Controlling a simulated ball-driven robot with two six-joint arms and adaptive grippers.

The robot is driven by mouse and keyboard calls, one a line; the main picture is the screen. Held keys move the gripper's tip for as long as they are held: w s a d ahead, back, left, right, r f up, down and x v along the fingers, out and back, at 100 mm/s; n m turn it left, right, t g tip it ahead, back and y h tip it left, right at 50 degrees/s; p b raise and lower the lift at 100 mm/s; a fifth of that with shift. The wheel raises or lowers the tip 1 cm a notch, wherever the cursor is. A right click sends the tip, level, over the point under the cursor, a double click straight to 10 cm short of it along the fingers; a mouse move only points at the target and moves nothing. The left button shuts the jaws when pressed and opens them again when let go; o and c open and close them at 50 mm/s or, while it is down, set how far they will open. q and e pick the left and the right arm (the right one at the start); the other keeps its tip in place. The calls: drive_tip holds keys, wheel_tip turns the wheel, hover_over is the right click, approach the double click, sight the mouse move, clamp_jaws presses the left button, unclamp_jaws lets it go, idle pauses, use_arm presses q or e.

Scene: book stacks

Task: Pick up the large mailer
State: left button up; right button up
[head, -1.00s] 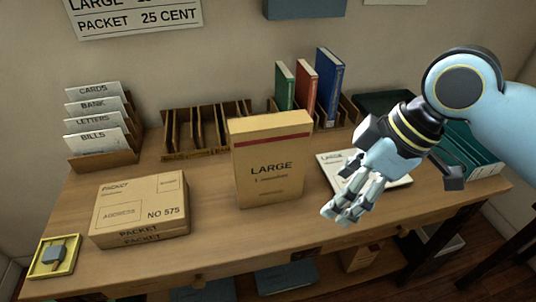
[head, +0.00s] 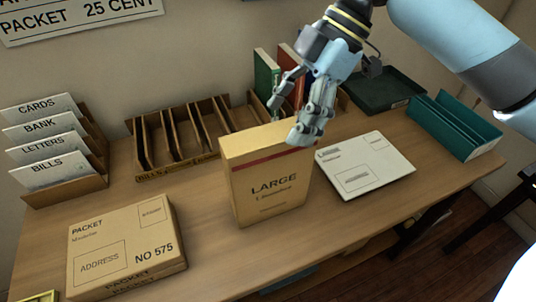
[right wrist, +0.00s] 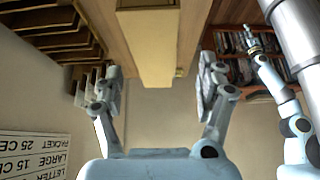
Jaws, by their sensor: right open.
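The large mailer (head: 268,186) is a tan box with a dark red band and the word LARGE, standing upright on the desk. My right gripper (head: 290,118) is open, at the mailer's upper right edge with its fingers pointing down; one finger passes in front of the top right corner. In the right wrist view the mailer (right wrist: 150,45) lies ahead, between the spread fingers (right wrist: 160,90), with free space on both sides. No contact is clear. In that view another arm of mine shows at right, its small end (right wrist: 250,35) too small to read.
A packet box (head: 125,245) lies at front left, a letter rack (head: 65,190) behind it. Wooden slots (head: 180,140) and books (head: 266,78) stand behind the mailer. A flat white mailer (head: 365,165) lies to the right, near a teal tray (head: 455,128). Desk before the mailer is clear.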

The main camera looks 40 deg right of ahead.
sight(273, 132)
drive_tip(key=shift+x, duration=1)
drive_tip(key=a+f, duration=0.1)
drive_tip(key=w+a+f+p, duration=0.1)
drive_tip(key=shift+w+f, duration=0.1)
drive_tip(key=shift+f, duration=0.25)
drive_tip(key=shift+d+f, duration=0.1)
use_arm(q)
drive_tip(key=w, duration=0.1)
drive_tip(key=w+r, duration=0.1)
drive_tip(key=w, duration=0.1)
drive_tip(key=shift+w+r+t, duration=0.1)
drive_tip(key=shift+t, duration=0.2)
use_arm(e)
clamp_jaws()
